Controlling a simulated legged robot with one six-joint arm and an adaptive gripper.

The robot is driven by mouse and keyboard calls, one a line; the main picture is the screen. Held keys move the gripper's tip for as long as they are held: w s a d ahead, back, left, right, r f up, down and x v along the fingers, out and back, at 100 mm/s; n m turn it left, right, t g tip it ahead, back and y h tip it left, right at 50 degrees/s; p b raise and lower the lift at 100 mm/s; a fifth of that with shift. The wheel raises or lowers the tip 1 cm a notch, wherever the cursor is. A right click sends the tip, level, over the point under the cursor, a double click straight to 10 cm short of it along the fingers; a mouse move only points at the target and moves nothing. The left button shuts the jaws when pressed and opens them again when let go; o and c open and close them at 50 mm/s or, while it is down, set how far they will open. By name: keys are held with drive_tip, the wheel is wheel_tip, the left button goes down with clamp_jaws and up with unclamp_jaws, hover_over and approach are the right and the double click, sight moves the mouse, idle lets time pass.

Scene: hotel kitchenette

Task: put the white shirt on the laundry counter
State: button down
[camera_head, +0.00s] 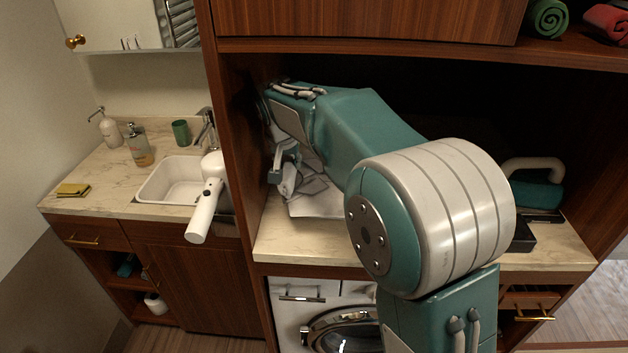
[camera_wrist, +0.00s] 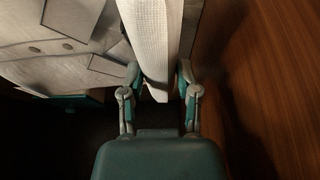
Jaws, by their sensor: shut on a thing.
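The white shirt (camera_head: 318,202) is in the alcove above the laundry counter (camera_head: 285,240), near the left side wall. Its lower part reaches the counter top; I cannot tell how much of it rests there. My gripper (camera_head: 285,170) is beside the shirt at the left, partly hidden by its own wrist. In the wrist view, my gripper (camera_wrist: 160,76) is shut on a white textured fold of the shirt (camera_wrist: 154,35). Paler grey cloth with dark-edged patches spreads to the left of the fingers. My arm hides the counter's middle and back.
A wooden side wall (camera_wrist: 265,70) is close on the right in the wrist view. An iron (camera_head: 535,185) stands at the counter's right. A white hair dryer (camera_head: 206,210) is in front of the sink (camera_head: 165,180). Rolled towels (camera_head: 547,18) lie on the upper shelf. The counter's front strip is clear.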

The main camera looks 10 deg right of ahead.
drive_tip(key=f, duration=0.6)
drive_tip(key=shift+a+f, duration=0.2)
drive_tip(key=shift+f, duration=0.1)
drive_tip(key=shift+c, duration=1.6)
unclamp_jaws()
drive_tip(key=shift+d, duration=0.1)
drive_tip(key=v, duration=1.2)
